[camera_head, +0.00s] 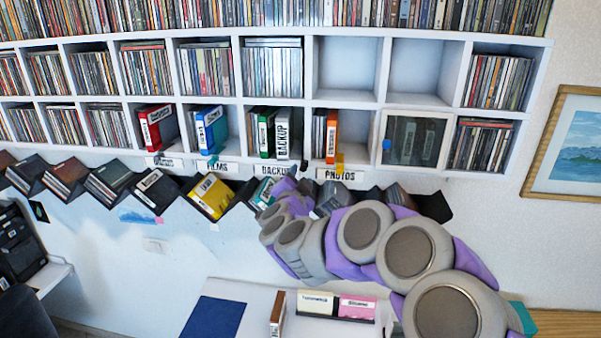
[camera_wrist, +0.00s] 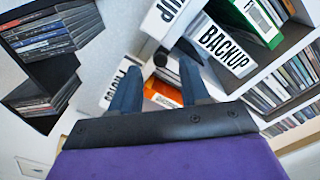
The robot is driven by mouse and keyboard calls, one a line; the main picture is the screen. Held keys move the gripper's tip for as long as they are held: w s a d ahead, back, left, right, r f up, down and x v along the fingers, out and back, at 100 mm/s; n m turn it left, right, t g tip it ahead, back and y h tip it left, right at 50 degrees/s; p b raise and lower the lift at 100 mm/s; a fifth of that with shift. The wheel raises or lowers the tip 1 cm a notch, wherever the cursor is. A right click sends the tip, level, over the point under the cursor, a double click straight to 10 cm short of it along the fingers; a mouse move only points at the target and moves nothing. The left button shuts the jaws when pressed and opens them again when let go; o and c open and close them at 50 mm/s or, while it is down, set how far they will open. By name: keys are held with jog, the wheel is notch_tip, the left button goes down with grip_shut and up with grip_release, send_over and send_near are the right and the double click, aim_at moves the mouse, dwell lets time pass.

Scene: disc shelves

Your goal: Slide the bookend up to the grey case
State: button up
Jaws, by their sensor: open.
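The grey case (camera_head: 282,135) with a BACKUP label stands at the right of the cases in the BACKUP compartment, beside a green case (camera_head: 265,134). In the head view my arm rises to just below the BACKUP compartment, and the fingers are hard to make out.
An orange case (camera_head: 332,136) stands in the PHOTOS compartment; it also shows beyond my fingers in the wrist view (camera_wrist: 165,92). Slanted disc racks (camera_head: 155,190) run below the shelf. A desk (camera_head: 255,295) stands beneath.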

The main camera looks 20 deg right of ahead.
aim_at(302, 170)
jog(key=shift+x, duration=1.55)
jog(key=shift+c, duration=0.4)
grip_shut()
